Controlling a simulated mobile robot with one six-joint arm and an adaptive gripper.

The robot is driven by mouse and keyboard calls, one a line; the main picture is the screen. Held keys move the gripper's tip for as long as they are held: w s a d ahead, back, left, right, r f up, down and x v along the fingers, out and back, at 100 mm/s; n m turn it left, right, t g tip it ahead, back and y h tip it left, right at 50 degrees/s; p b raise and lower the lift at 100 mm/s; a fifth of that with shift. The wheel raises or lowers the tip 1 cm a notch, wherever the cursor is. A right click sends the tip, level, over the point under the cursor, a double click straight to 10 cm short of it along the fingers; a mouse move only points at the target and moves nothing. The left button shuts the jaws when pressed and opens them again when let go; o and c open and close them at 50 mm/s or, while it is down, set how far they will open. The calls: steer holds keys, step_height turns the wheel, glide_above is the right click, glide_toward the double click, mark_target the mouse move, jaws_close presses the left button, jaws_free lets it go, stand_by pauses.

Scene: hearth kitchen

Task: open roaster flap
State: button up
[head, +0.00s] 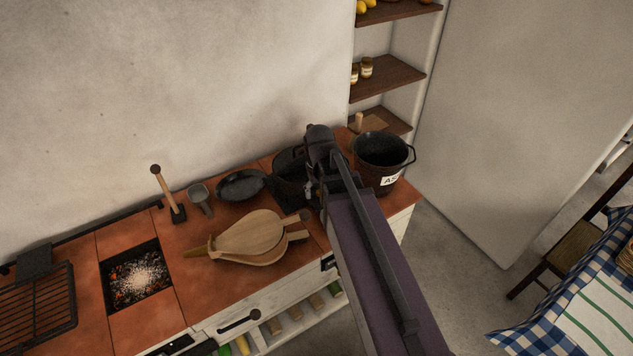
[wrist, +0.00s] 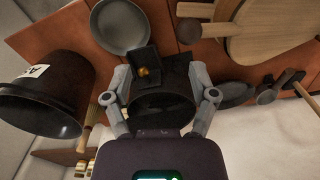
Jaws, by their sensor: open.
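The roaster is a dark, rounded metal body (head: 288,165) on the tiled hearth top, partly hidden behind my arm in the head view. In the wrist view its dark drum (wrist: 160,106) lies between my fingers. A small dark square part with a brass-coloured piece (wrist: 143,72) sits at its front; it looks like the flap, but I cannot tell whether it is open or shut. My gripper (wrist: 161,76) is open, its two grey fingers spread on either side of the roaster. I cannot tell whether either finger touches it.
A black ash bucket (head: 382,150) stands close right of the roaster. Wooden bellows (head: 252,238), a dark pan (head: 240,184) and a scoop (head: 201,198) lie to the left. An ember pit (head: 139,276) glows further left. A round grey dish (wrist: 122,26) shows near the roaster.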

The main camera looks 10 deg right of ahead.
steer(key=shift+s+d+f+b, duration=0.1)
steer(key=shift+s+f+b, duration=0.15)
steer(key=shift+s, duration=0.3)
steer(key=shift+s+f+b, duration=0.1)
steer(key=shift+s+f, duration=0.15)
steer(key=shift+s, duration=0.3)
steer(key=shift+c, duration=0.2)
steer(key=c, duration=0.7)
steer(key=shift+w+m, duration=0.2)
steer(key=shift+m, duration=0.2)
jaws_close()
steer(key=w+d+r+m+t+y, duration=0.1)
steer(key=w+m, duration=0.3)
steer(key=m, duration=0.5)
steer(key=w+d+r+m+t+y+p, duration=0.1)
steer(key=w+d+r+m+t+y, duration=0.1)
steer(key=m, duration=0.8)
steer(key=w+d+r+m+t+y+p, duration=0.1)
steer(key=w+d+r+m+t, duration=0.2)
steer(key=w+m, duration=0.5)
steer(key=shift+d+r+m+t+y, duration=0.4)
steer(key=shift+d+r+m, duration=0.25)
steer(key=shift+d+m, duration=0.35)
